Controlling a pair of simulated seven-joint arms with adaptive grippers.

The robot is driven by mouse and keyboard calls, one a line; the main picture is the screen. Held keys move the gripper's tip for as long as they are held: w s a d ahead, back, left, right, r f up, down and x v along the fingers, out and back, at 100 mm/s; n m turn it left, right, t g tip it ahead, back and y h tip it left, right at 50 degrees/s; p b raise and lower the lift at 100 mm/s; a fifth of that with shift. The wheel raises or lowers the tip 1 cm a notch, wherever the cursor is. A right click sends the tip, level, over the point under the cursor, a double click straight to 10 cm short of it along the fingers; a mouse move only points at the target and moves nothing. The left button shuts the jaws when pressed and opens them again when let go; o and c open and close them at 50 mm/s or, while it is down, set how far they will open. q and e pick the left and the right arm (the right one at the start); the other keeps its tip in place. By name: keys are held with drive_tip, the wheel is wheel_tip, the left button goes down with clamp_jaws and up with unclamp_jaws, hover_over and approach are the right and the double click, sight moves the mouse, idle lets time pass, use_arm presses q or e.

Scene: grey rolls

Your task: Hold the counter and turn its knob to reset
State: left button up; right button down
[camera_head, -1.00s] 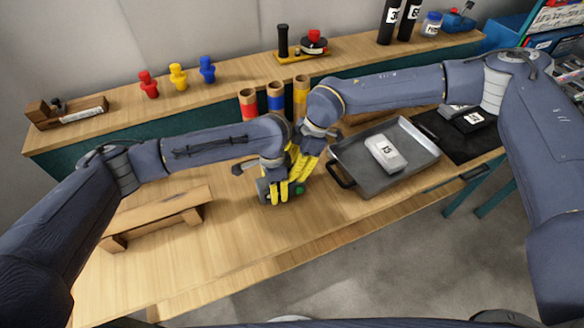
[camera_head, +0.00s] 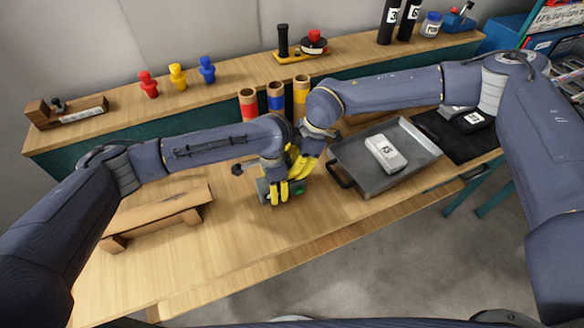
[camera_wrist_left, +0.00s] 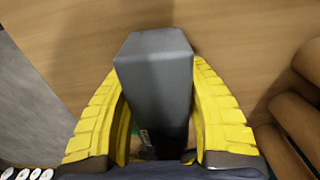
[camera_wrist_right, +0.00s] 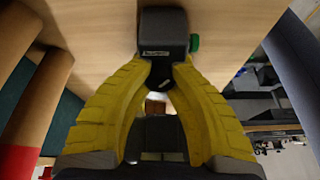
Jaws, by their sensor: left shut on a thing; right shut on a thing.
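The counter (camera_head: 263,189) is a small dark grey box over the wooden table, with a green part (camera_wrist_right: 194,43) on one side and a small display or label (camera_wrist_right: 156,53) on its face. My left gripper (camera_head: 280,194) is shut around the box; its yellow fingers press both sides in the left wrist view, where the counter (camera_wrist_left: 155,75) stands out between them. My right gripper (camera_head: 299,168) is behind it, its fingertips closed on a dark knob (camera_wrist_right: 162,74) on the face of the counter. The fingertips partly hide the knob.
A grey tray (camera_head: 372,180) holding a light block lies right of the grippers. A wooden stand (camera_head: 160,212) is to the left. Red, blue and yellow banded tubes (camera_head: 275,97) stand close behind. The table front is clear.

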drive_tip(key=shift+n+g, duration=0.4)
drive_tip(key=shift+n, duration=0.9)
drive_tip(key=c, duration=1.3)
unclamp_jaws()
drive_tip(key=shift+c, duration=0.2)
drive_tip(key=v, duration=1.2)
drive_tip(key=shift+a, duration=0.3)
drive_tip(key=shift+w+r, duration=0.1)
